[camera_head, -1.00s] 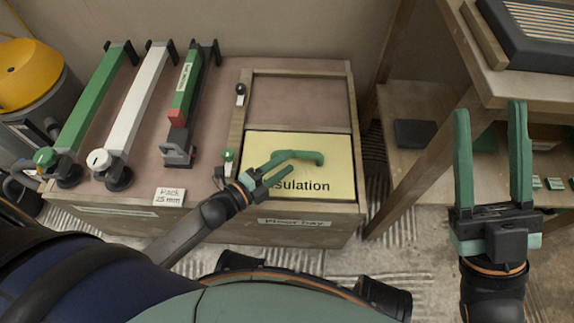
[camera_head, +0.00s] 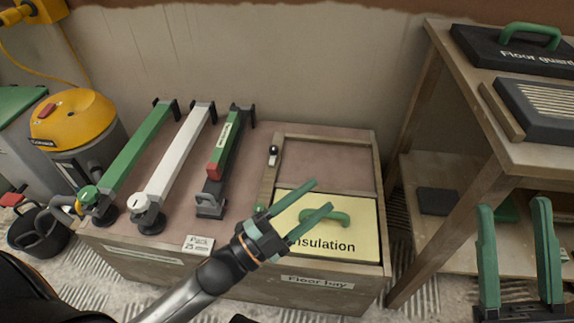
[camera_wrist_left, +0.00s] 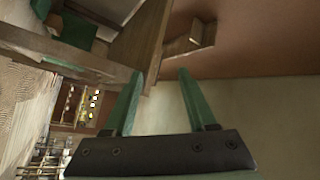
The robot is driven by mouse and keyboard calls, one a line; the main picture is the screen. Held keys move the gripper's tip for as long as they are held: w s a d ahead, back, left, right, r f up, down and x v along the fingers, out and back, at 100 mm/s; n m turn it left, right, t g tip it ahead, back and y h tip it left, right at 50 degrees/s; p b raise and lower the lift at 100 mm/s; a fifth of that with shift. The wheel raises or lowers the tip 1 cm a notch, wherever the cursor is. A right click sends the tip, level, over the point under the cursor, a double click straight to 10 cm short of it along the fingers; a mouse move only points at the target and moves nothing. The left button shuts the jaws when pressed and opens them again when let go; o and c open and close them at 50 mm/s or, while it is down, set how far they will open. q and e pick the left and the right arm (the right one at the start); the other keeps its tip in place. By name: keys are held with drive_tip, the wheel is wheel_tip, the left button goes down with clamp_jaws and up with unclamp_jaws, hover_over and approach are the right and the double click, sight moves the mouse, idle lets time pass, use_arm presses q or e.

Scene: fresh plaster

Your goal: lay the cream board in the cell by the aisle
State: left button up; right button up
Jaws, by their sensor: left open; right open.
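The cream board (camera_head: 318,244), lettered "Insulation", lies seemingly flat in the near cell of the framed Floor bay. Its green handle (camera_head: 340,218) stands on top. The far cell (camera_head: 325,165) of the frame is empty. My left gripper (camera_head: 322,195) is open over the board, its fingers pointing up and right near the handle; nothing shows between them. In the left wrist view the open, empty left fingers (camera_wrist_left: 157,85) point toward the wall and wooden shelving, and the board is out of sight. My right gripper (camera_head: 514,204) is open and empty at the lower right.
Green (camera_head: 137,155), white (camera_head: 180,155) and green-red (camera_head: 225,155) bar tools lie left of the frame. A "Pack 25" label (camera_head: 198,245) is at the front. A wooden rack (camera_head: 450,80) with dark boards stands right. A yellow-topped vacuum (camera_head: 72,118) stands left.

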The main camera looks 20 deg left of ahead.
use_arm(q)
drive_tip(key=s+r+n+t+h, duration=0.1)
drive_tip(key=s+r, duration=0.3)
drive_tip(key=r, duration=0.5)
drive_tip(key=s+r+n+t+h, duration=0.2)
drive_tip(key=s+r+n, duration=0.2)
drive_tip(key=r, duration=0.6)
drive_tip(key=shift+s+a+t, duration=0.4)
drive_tip(key=shift+s+a, duration=0.05)
drive_tip(key=shift+s, duration=0.15)
